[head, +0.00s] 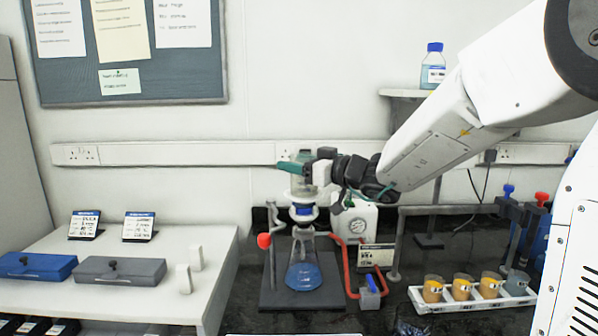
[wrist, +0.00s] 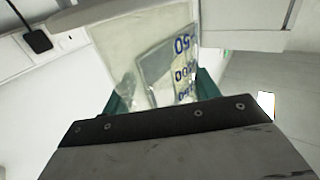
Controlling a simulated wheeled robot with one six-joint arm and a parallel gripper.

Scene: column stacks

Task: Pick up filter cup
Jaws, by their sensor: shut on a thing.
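The filter cup (wrist: 165,65) is clear, with printed graduation marks, and fills the space between the green fingers of my gripper (wrist: 165,95) in the wrist view. In the head view my gripper (head: 296,166) reaches in from the right and is shut on the cup near its upper part. The cup's lower part (head: 301,191) is just above a white and blue collar (head: 304,212). I cannot tell if they touch. Below is a conical flask (head: 304,262) with blue liquid. My fingers hide part of the cup.
A stand with a red knob (head: 264,240) and red tubing (head: 342,270) surround the flask. A white tray (head: 470,304) of several orange-filled cups is at right. A blue-capped bottle (head: 433,68) is on a shelf. A white table (head: 130,295) is at left.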

